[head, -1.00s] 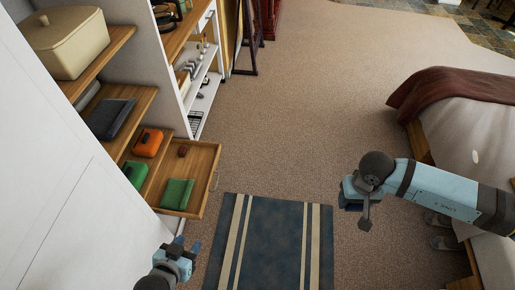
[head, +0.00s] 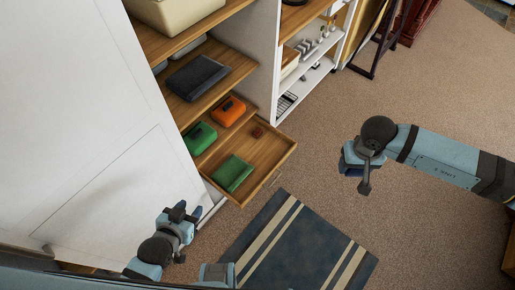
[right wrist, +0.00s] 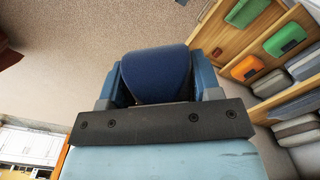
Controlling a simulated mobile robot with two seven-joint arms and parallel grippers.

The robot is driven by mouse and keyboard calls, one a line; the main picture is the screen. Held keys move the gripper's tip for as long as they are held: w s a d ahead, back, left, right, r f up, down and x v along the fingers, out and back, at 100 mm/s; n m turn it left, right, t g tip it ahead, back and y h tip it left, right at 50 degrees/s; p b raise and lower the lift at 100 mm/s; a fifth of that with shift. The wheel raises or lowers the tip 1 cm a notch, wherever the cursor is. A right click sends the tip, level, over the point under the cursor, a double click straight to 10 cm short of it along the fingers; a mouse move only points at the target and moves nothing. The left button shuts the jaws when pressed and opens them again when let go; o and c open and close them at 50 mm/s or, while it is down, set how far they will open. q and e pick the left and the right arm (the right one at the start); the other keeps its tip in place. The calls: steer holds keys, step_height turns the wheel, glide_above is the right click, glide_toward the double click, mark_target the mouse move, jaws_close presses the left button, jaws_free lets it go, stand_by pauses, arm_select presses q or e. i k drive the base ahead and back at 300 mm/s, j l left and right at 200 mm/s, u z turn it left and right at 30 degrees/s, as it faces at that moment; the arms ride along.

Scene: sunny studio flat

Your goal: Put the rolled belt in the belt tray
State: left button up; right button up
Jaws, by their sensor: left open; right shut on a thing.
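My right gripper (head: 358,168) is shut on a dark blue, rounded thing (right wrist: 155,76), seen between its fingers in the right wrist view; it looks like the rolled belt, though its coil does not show. The gripper is in the air, right of the storage unit and apart from it. A pulled-out wooden tray (head: 270,158) stands out from the unit; no label shows that it is the belt tray. It holds a green flat thing (head: 233,174) and a small brown thing (head: 257,132). My left gripper (head: 184,210) is open and empty, in front of the white panel.
An orange case (head: 228,110) and a green case (head: 199,138) lie on the wood behind the tray. A dark grey box (head: 197,77) is on the shelf above. A striped rug (head: 295,250) lies on the floor. The carpet right of the tray is clear.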

mark_target(265, 157)
steer(key=i+l+u, duration=0.3)
steer(key=l+u, duration=0.25)
steer(key=i+l+u, duration=0.3)
steer(key=l+u, duration=0.3)
